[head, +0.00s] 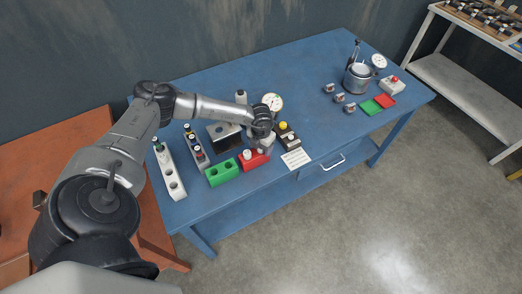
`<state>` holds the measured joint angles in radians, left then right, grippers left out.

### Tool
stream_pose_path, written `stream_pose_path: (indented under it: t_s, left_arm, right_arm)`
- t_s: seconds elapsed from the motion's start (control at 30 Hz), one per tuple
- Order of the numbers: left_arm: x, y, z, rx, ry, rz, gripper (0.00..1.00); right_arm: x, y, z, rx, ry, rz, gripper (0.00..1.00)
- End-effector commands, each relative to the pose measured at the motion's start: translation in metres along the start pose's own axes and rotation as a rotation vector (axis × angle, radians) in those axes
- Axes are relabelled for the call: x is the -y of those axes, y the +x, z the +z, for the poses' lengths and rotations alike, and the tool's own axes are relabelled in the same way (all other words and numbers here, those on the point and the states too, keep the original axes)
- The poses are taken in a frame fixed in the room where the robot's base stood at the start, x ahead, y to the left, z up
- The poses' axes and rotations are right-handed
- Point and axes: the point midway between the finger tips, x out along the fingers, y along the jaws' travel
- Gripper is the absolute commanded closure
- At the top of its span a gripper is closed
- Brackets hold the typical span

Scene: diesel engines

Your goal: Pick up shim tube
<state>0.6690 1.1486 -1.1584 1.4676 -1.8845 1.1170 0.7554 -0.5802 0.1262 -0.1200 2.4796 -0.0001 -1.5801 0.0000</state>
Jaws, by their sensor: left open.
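My left arm reaches in from the left over the blue table (290,80). My left gripper (265,146) is open and points down just behind the red block (257,161). The red block has a white round piece in it. A white rack (172,180) at the left holds a dark-capped tube at its far end and has open holes. A grey rack (198,157) beside it holds several small tubes with dark and red tops. I cannot tell which piece is the shim tube. My right gripper is not in view.
A green block (222,173) with holes stands left of the red one. A dark block with a yellow knob (283,126) and a white card (295,159) are close right of the gripper. A dial gauge (273,102) stands behind. The table's middle is clear.

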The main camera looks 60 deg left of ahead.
Motion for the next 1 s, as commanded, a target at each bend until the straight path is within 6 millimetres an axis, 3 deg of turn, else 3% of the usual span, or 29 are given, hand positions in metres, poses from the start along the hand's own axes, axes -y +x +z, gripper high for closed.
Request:
stream_pose_path:
  t_s: [0.27, 0.83, 1.0]
  left_arm:
    - [-0.0004, 0.0024, 0.0, 0.0, 0.0, 0.0, 0.37]
    - [-0.0005, 0.0021, 0.0, 0.0, -0.001, 0.0, 0.9]
    - [-0.0005, 0.0019, 0.0001, 0.0, -0.001, 0.0, 0.91]
  right_arm:
    - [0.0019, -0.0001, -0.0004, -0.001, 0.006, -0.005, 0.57]
    - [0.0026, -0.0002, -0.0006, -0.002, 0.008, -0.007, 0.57]
    - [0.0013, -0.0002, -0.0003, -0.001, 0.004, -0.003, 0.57]
